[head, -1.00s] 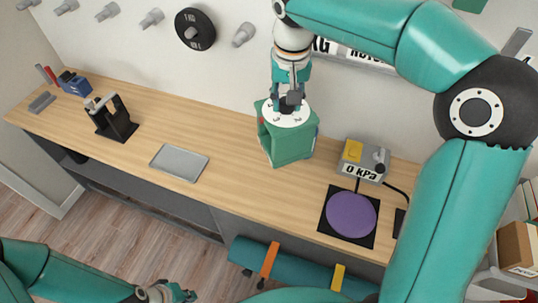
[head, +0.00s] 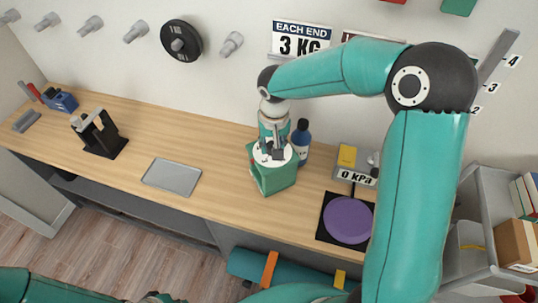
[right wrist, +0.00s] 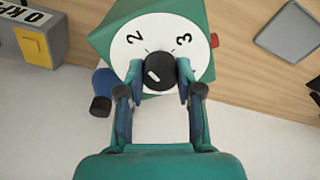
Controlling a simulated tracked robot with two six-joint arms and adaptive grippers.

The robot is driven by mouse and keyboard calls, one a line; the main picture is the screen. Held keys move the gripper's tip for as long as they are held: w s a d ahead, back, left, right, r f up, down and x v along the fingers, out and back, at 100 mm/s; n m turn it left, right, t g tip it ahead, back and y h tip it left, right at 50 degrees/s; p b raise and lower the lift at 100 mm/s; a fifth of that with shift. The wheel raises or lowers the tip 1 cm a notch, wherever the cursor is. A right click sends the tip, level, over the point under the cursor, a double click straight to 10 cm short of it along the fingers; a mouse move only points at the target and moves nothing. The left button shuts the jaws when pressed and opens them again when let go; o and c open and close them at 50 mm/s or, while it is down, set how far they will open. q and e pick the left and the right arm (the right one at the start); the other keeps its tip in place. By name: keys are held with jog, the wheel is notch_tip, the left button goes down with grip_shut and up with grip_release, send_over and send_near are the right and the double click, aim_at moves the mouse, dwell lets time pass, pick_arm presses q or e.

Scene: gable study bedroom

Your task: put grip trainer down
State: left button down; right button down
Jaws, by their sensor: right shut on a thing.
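A blue bottle (head: 302,138) stands close behind the grip trainer. To the right are a grey gauge box (head: 352,172) reading 0 kPa and a purple round pad (head: 347,219). To the left lie a grey tray (head: 171,177) and a black stand (head: 100,140). Wood between tray and grip trainer is clear.

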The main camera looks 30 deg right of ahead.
jog(key=shift+f, duration=2.25)
jog(key=shift+f, duration=0.1)
jog(key=c, duration=0.8)
grip_release()
jog(key=shift+o, duration=0.2)
